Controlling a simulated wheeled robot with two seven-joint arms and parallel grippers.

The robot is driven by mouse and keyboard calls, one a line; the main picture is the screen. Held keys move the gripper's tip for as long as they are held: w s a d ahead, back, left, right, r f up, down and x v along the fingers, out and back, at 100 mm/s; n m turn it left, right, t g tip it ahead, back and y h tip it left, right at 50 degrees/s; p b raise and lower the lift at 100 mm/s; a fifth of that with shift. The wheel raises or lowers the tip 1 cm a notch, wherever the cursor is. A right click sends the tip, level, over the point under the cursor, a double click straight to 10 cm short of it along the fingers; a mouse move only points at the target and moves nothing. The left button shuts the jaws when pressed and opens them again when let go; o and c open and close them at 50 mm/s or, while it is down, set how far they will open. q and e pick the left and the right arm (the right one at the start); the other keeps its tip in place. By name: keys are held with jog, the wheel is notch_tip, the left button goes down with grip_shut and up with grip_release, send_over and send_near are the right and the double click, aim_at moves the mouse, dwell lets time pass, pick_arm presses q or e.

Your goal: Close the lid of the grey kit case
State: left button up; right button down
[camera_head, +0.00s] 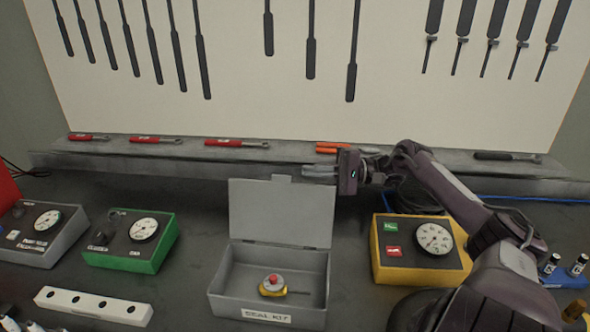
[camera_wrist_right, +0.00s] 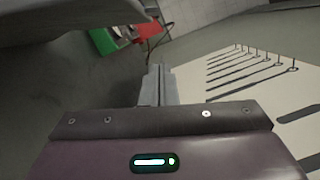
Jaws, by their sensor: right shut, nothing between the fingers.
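The grey kit case (camera_head: 228,300) sits on the dark bench, with a "SEAL KIT" label on its front. Its lid (camera_head: 280,212) stands open and upright along the back edge. A yellow tape measure with a red top (camera_head: 272,286) lies inside. My right gripper (camera_head: 308,173) is shut and empty, its fingers pointing left, close by the lid's top edge at the right; I cannot tell whether they touch. The shut fingers also show in the right wrist view (camera_wrist_right: 158,84). My left gripper is in neither view.
A yellow gauge box (camera_head: 423,275) stands right of the case, under my right arm. A green gauge box (camera_head: 130,240) and a white block with holes (camera_head: 94,306) are on the left. Red-handled wrenches (camera_head: 237,143) lie on the back ledge.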

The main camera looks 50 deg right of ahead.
jog(key=a+r+p, duration=0.1)
jog(key=a+p, duration=0.3)
jog(key=a, duration=0.2)
jog(key=shift+w+r, duration=0.15)
jog(key=shift+w, duration=0.15)
jog(key=shift+a, duration=0.1)
